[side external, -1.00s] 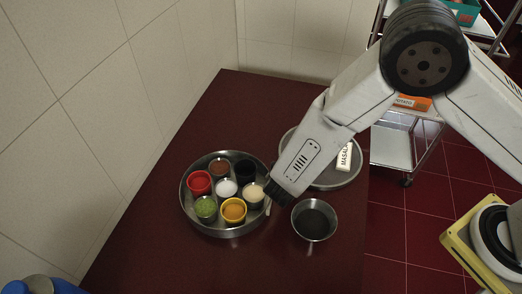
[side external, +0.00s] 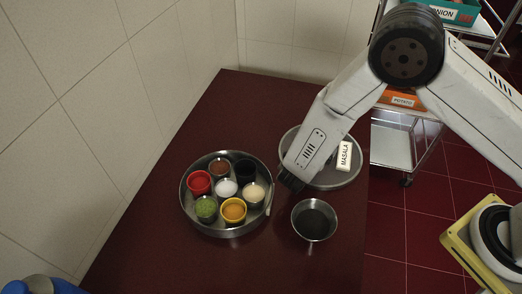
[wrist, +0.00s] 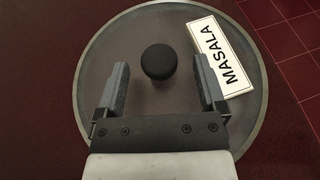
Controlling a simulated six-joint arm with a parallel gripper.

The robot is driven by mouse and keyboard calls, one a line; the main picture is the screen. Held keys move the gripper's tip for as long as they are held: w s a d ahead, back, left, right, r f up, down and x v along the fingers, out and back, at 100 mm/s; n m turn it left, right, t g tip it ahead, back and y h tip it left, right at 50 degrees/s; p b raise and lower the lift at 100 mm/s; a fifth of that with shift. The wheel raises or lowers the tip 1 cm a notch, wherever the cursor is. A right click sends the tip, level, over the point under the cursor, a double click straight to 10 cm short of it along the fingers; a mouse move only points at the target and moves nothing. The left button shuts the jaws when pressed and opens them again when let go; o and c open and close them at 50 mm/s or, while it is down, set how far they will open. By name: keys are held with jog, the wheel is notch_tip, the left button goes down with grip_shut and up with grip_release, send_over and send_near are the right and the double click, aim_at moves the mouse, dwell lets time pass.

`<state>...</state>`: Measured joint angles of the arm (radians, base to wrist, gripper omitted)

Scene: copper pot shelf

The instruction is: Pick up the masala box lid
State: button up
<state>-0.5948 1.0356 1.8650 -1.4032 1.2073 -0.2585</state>
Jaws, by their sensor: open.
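The masala box lid is a round, flat, see-through disc with a metal rim. It lies on the dark red table behind my gripper in the side view (side external: 345,180), partly hidden by my arm. In the wrist view the lid (wrist: 120,42) fills most of the picture, with a black round knob (wrist: 158,62) at its middle and a white MASALA label (wrist: 222,55) to the right of the knob. My gripper (wrist: 160,75) is open and empty, with its two fingers either side of the knob as seen from above. I cannot tell its height above the knob.
A round steel masala box (side external: 190,212) with several coloured spice cups stands left of my gripper. A small steel bowl (side external: 314,219) with dark contents stands in front. The wall is at left; a shelf trolley (side external: 395,145) stands beyond the table.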

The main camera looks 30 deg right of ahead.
jog(key=shift+x, duration=1)
grip_shut()
